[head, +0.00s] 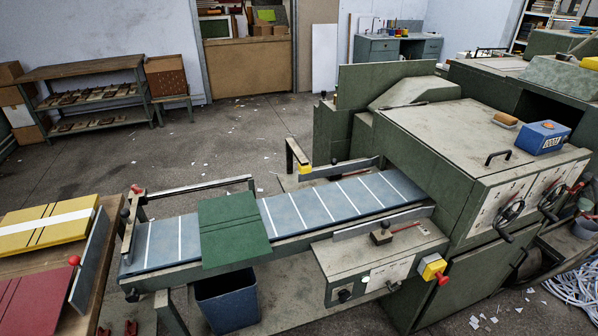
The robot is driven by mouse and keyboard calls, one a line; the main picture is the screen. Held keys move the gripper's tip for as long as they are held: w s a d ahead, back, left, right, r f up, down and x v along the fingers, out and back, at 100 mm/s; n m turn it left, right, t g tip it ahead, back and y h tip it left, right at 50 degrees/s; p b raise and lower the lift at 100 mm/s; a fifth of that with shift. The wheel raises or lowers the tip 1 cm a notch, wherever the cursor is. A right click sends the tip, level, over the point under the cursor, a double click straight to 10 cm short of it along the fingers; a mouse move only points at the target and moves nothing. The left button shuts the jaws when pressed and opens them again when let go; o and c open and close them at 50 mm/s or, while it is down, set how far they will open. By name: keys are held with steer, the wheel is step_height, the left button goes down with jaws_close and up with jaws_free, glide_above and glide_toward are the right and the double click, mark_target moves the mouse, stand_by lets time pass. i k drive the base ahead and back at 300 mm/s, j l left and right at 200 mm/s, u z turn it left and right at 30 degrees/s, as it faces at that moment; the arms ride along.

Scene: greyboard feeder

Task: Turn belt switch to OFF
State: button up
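The feeder belt (310,206) is blue-grey with white cross stripes and runs up into the green machine (480,150). A green board (234,228) lies across it. Beside the belt, a side table's front panel carries a black knob (345,295), a small pale green light (365,280) and a white label plate (390,272). A yellow box with a red handle (441,278) sits at the panel's right end. I cannot read which control is the belt switch, nor its setting. My gripper is not in view.
A table at the left holds yellow (40,240) and red boards (35,300). A dark blue bin (228,300) stands under the belt. Handwheels (510,212) are on the machine's right front. White paper strips (575,285) lie at the right. Open floor spreads behind the belt.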

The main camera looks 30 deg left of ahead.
mark_target(344, 295)
steer(key=u, duration=1.15)
